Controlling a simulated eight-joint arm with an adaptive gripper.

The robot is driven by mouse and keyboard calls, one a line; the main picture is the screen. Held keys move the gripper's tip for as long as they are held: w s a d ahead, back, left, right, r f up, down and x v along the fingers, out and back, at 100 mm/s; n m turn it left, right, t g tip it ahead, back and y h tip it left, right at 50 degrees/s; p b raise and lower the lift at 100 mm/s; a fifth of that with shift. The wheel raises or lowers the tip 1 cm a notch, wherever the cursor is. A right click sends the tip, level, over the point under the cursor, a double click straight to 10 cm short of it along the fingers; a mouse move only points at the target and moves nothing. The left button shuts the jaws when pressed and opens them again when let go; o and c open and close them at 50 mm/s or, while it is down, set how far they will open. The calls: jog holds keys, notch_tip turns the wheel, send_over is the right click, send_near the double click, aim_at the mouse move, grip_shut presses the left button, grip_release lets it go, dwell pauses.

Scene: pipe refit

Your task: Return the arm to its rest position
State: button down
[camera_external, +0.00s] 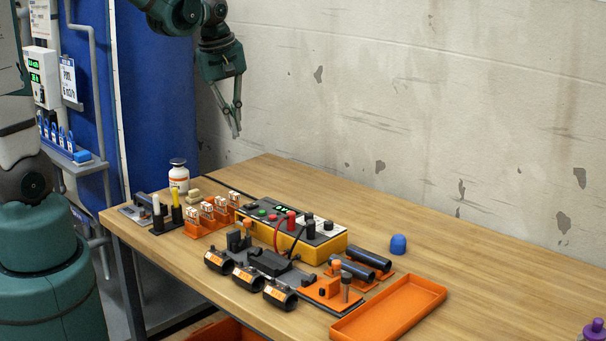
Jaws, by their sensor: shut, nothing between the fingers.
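My gripper (236,132) hangs from the dark green arm above the far left part of the wooden table (490,262). Its fingers point down and are shut with nothing between them. It is well clear of the tabletop and of every object on it. The arm reaches in from the top left of the picture, and part of it is cut off by the top edge.
A yellow box with knobs and cables (290,237) stands mid-table. Around it are black pipes (366,259), orange holders, a white bottle (179,176), a blue cap (398,244) and an empty orange tray (392,312). A bare wall (430,110) stands behind. The table's right side is mostly clear.

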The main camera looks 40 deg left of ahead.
jog(key=s+r+m+t, duration=0.2)
jog(key=s+r+m, duration=0.1)
jog(key=s+m, duration=0.3)
jog(key=s+r+m+t, duration=0.2)
jog(key=s+m, duration=0.4)
jog(key=s, duration=0.4)
jog(key=shift+a+r+m+t, duration=0.3)
jog(key=shift+r+t, duration=0.1)
jog(key=shift+r, duration=0.4)
jog(key=shift+s+f+b, duration=0.1)
jog(key=shift+b, duration=0.2)
notch_tip(320, 180, down, 16)
jog(key=b, duration=1.5)
jog(key=shift+b, duration=0.4)
dwell(1.0)
